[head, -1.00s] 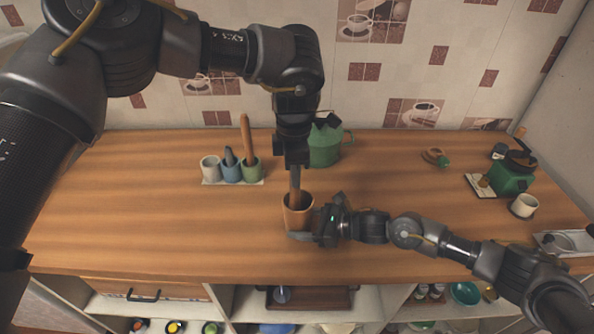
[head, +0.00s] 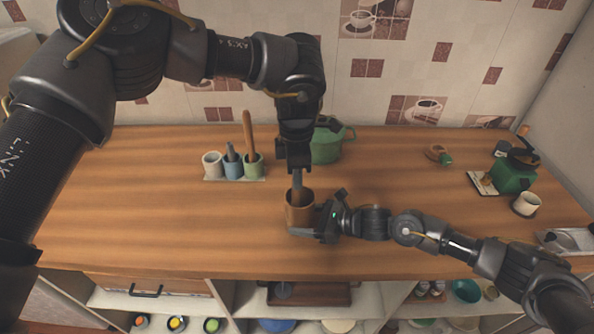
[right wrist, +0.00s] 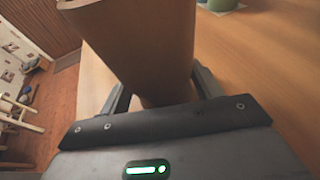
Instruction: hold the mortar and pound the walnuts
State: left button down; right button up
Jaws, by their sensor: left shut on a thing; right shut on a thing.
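The brown wooden mortar (head: 299,214) stands upright on the wooden counter near the middle in the head view. My right gripper (head: 318,226) is shut on it from the right, low on its side. In the right wrist view the mortar (right wrist: 140,40) fills the space between the fingers. My left gripper (head: 297,166) is directly above the mortar, pointing down, shut on the pestle (head: 297,184). The pestle is nearly upright, its lower end inside the mortar and hidden. I cannot make out any walnuts; the inside of the mortar is too dark and small.
On the counter (head: 130,200), a holder with three cups (head: 233,166) stands left of the mortar. A green pot (head: 326,148) stands behind. The counter's left part is clear.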

pick_arm(q)
jog(key=shift+f, duration=0.3)
jog(key=shift+r, duration=0.15)
jog(key=shift+r, duration=0.85)
jog(key=shift+d, duration=0.1)
jog(key=shift+s+d+r, duration=0.15)
jog(key=shift+d+r, duration=0.15)
jog(key=shift+d, duration=0.35)
jog(key=shift+f, duration=0.3)
